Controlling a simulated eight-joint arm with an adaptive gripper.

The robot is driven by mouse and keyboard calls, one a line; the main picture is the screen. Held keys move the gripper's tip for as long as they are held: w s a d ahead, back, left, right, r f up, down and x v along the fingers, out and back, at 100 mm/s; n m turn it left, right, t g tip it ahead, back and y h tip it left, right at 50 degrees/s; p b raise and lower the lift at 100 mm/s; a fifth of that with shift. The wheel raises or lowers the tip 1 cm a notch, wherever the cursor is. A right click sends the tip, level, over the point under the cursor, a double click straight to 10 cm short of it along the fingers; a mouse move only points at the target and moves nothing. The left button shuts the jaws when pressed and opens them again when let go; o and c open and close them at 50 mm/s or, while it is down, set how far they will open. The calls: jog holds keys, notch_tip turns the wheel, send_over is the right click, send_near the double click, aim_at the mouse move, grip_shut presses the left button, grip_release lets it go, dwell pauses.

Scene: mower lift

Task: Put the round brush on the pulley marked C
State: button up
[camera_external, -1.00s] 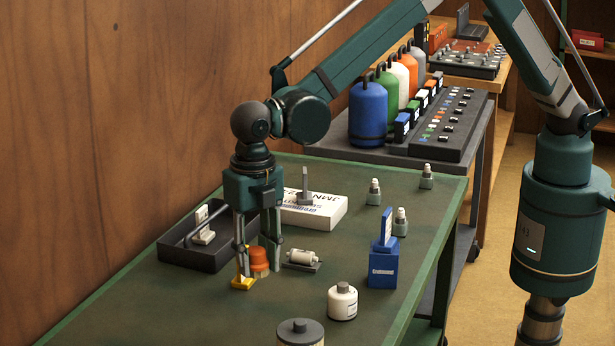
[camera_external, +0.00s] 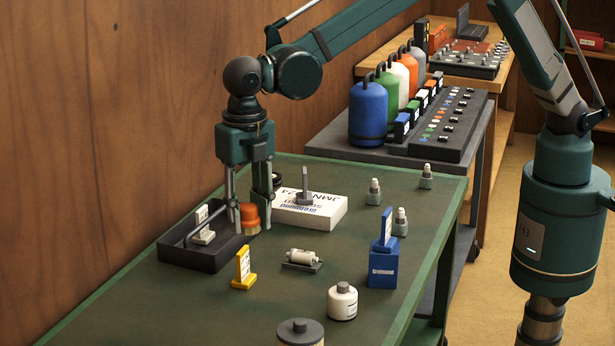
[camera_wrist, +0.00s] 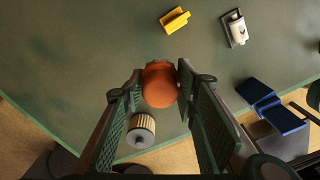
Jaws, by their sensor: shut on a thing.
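The round brush (camera_external: 250,215) has an orange top and tan bristles below. My gripper (camera_external: 251,208) is shut on it and holds it above the table, by the right side of the dark tray. In the wrist view the orange top (camera_wrist: 160,85) sits between the two finger pads. Small tagged stands are in sight: a yellow one (camera_external: 243,270) on the table in front of my gripper, and a blue one (camera_external: 383,265) to the right. A white tagged piece (camera_external: 203,227) is in the tray. I cannot read a C on any of them, nor make out which is the pulley.
The dark tray (camera_external: 183,258) is at left. A white box (camera_external: 325,212) with a grey post is behind my gripper. A small roller piece (camera_external: 302,258), white bottle (camera_external: 342,302) and grey-lidded canister (camera_external: 300,332) are in front. Several grey pegs (camera_external: 400,225) stand right.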

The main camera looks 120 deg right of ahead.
jog(key=s+d, duration=0.3)
jog(key=d, duration=0.9)
jog(key=s+d+m, duration=0.1)
jog(key=s+d, duration=0.3)
jog(key=d, duration=0.8)
jog(key=s+d, duration=0.3)
jog(key=d, duration=0.9)
jog(key=s+d+m, duration=0.1)
jog(key=s+d, duration=0.9)
jog(key=d, duration=0.3)
jog(key=s+d+m, duration=0.1)
jog(key=s+d, duration=0.8)
jog(key=d, duration=0.4)
jog(key=shift+s+f+p, duration=0.15)
jog(key=shift+f+p, duration=0.05)
jog(key=shift+f, duration=1.05)
jog(key=shift+s+f+p, duration=0.15)
jog(key=shift+f, duration=1.05)
jog(key=shift+f, duration=3.15)
